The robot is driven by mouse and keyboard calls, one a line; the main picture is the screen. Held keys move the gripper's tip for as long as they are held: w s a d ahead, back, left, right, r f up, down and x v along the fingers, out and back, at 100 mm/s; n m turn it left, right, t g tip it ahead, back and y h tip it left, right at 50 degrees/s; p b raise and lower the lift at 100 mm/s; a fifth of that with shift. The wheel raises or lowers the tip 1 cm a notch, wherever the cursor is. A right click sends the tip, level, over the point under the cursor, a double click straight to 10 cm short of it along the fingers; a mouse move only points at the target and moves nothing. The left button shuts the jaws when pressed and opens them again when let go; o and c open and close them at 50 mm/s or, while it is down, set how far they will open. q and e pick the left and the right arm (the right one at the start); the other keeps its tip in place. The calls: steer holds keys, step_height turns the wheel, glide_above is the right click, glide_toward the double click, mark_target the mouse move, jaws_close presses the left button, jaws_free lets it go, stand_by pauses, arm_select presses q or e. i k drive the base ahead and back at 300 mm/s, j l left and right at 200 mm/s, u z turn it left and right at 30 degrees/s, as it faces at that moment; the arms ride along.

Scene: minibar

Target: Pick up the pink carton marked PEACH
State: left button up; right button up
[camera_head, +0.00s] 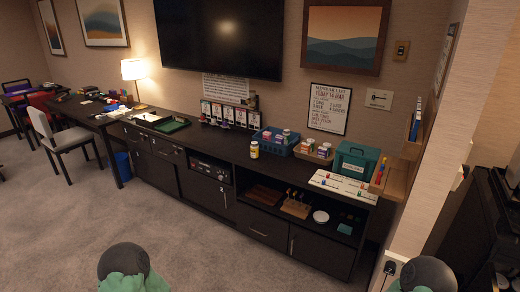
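I cannot read the word PEACH on anything at this distance. Small cartons and bottles, some reddish or pink, stand in a blue basket (281,151) and a tan tray (312,157) on the long dark cabinet. Which of them is the pink carton, I cannot tell. Neither of my grippers is in view. Only rounded green and black parts of my own arms show at the bottom edge, well short of the cabinet.
The dark cabinet (264,226) runs along the wall. A yellow bottle (254,150), a teal box (354,160) and a white board (342,187) stand on it. A chair (65,146) is far left. A wall edge (437,130) juts out at right. The carpet (195,235) in front is clear.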

mark_target(266, 135)
steer(key=i+j, duration=0.1)
steer(key=i, duration=1)
steer(key=i+j, duration=0.75)
steer(key=j+u, duration=0.05)
